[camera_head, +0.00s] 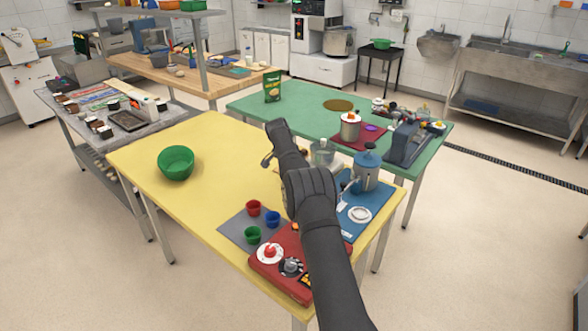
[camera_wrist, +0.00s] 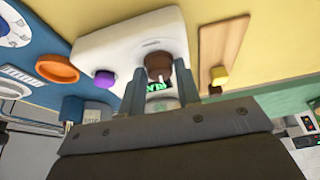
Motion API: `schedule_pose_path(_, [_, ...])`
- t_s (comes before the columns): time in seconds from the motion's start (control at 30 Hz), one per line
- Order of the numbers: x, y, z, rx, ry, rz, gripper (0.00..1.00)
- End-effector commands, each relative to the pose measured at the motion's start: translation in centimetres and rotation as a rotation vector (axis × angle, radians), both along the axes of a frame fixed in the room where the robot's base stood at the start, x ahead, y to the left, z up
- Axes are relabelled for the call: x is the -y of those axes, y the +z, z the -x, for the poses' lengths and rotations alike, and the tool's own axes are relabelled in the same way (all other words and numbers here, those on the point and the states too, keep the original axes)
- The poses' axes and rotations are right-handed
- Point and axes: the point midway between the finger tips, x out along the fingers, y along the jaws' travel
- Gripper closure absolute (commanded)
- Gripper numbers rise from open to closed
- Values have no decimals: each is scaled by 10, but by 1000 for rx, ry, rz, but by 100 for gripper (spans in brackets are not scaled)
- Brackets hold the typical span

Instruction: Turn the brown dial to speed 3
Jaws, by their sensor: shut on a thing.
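The brown dial (camera_wrist: 157,61) sits on a white device (camera_wrist: 120,47) in the wrist view. A pale mark shows on the dial. My gripper (camera_wrist: 161,73) is shut on the dial, with one grey finger on each side of it. A small dark display with green characters (camera_wrist: 158,87) lies beside the dial, partly hidden, and I cannot read it surely. A purple knob (camera_wrist: 104,80) is on the same device, left of the fingers. In the head view my arm hides the dial and most of the device; the jaws are not clear there.
A blue panel with an orange ring (camera_wrist: 57,69) lies left of the device in the wrist view. A wooden board with a yellow knob (camera_wrist: 219,75) lies right. In the head view, a red panel (camera_head: 282,266) and blue pitcher (camera_head: 367,172) are near my arm.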

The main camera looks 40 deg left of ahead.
Motion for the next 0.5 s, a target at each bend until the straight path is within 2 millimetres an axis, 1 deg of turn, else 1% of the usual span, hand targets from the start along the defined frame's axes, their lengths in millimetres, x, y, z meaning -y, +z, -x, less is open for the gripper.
schedule_pose_path(0.2, [-1,-1,0,-1,-96,1,92])
schedule_pose_path(0.5, [-1,-1,0,-1,-147,1,92])
